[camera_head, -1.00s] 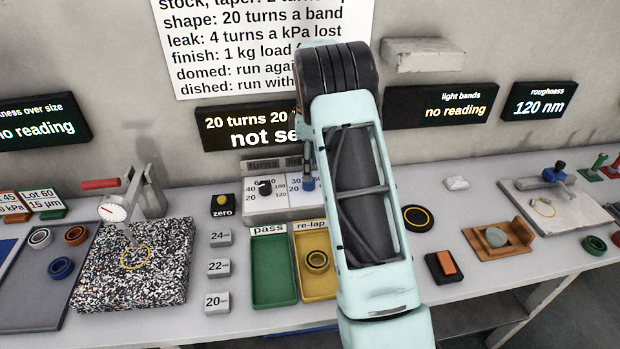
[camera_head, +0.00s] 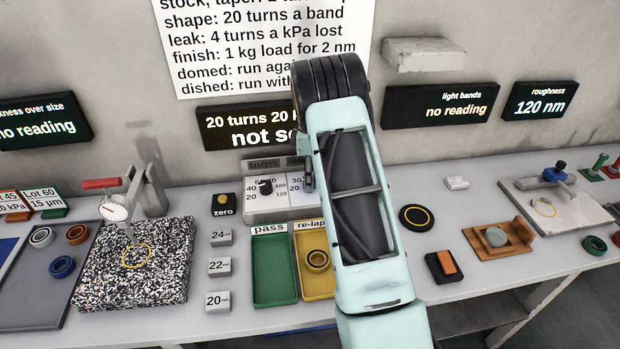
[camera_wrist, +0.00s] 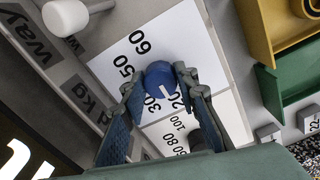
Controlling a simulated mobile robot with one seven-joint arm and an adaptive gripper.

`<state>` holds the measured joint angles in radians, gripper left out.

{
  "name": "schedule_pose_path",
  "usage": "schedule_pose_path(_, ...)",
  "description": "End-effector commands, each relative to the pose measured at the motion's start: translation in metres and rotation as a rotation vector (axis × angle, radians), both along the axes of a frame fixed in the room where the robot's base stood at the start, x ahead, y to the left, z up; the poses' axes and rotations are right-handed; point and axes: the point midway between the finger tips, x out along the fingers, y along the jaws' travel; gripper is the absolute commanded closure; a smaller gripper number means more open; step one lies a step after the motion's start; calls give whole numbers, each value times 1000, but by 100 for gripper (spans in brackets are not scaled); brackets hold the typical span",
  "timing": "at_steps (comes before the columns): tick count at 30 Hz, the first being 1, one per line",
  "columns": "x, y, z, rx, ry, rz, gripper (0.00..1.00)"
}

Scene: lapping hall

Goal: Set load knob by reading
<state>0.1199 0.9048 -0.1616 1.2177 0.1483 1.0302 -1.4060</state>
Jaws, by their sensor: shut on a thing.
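The blue load knob (camera_wrist: 158,76) sits on a white dial face (camera_wrist: 112,66) marked 20, 30, 50 and 60. A short white pointer line on the knob is towards the 20 and 30 side; its exact reading is unclear. My gripper (camera_wrist: 158,80) is shut on the knob, one finger on each side. In the head view my gripper (camera_head: 308,178) is at the control box (camera_head: 282,207), and my arm hides the blue knob. A black knob (camera_head: 265,187) is on the left dial. The dark display (camera_head: 247,125) reads "20 turns 20 k", then "not se", partly covered.
Green pass tray (camera_head: 273,297) and yellow re-lap tray (camera_head: 318,285) with a ring lie in front of the box. The roughness display (camera_head: 539,100) reads 120 nm. A white knob (camera_wrist: 66,16) is near my gripper. A granite plate (camera_head: 160,285) stands left.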

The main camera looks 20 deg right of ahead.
Motion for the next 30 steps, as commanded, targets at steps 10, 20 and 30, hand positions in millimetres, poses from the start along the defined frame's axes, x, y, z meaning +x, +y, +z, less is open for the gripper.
schedule_pose_path(10,0,0,0,0,0,-29,96)
schedule_pose_path(20,0,0,0,0,-1,-227,96)
schedule_pose_path(30,-1,0,1,-1,0,-546,96)
